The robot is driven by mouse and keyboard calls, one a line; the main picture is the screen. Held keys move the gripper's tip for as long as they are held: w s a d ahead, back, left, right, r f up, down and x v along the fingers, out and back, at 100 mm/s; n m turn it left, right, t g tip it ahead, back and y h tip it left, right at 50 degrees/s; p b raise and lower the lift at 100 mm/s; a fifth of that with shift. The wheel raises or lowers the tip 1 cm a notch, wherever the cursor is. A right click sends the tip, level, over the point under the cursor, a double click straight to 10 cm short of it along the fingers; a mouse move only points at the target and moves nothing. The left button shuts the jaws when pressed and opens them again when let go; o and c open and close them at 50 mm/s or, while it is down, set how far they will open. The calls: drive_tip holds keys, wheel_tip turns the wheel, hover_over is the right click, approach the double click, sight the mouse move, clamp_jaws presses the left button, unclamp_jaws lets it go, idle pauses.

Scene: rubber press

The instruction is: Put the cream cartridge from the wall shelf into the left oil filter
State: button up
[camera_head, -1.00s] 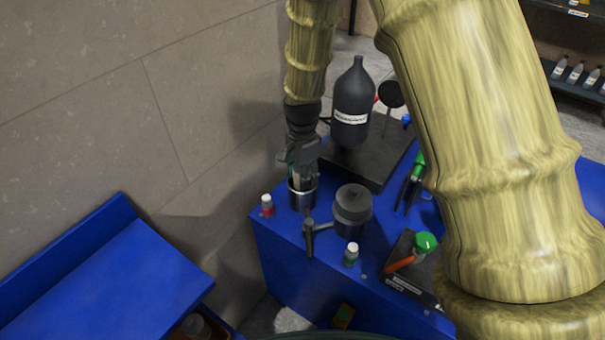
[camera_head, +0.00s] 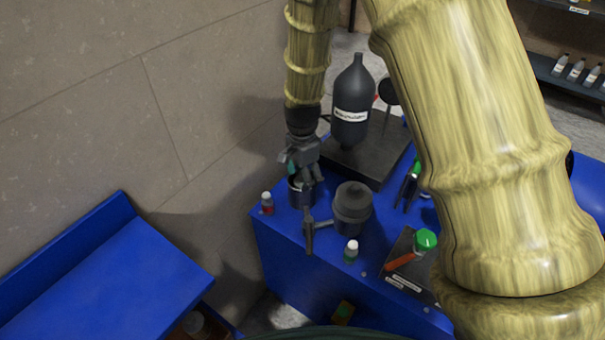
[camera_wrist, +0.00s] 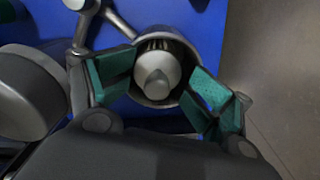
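The cream cartridge (camera_wrist: 157,75) shows in the wrist view as a pale, pointed body inside the round metal cup of the left oil filter (camera_wrist: 152,99). In the head view this filter (camera_head: 300,195) stands at the blue table's back left corner, partly hidden under my gripper. My gripper (camera_head: 307,178) is right above it, pointing down. In the wrist view my gripper's (camera_wrist: 158,88) teal-padded fingers are spread, one to each side of the cartridge, with a gap around it. The cartridge cannot be made out in the head view.
A second filter with a dark lid (camera_head: 352,205) stands right of the cup. Small bottles (camera_head: 267,203) and (camera_head: 351,251) stand nearby. A large dark bottle (camera_head: 352,105) stands behind.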

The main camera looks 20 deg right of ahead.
drive_tip(key=shift+s+r, duration=0.1)
idle(0.3)
drive_tip(key=shift+r, duration=0.45)
wheel_tip(320, 180, up, 12)
drive_tip(key=shift+r+b, duration=0.25)
drive_tip(key=shift+b, duration=0.1)
idle(0.4)
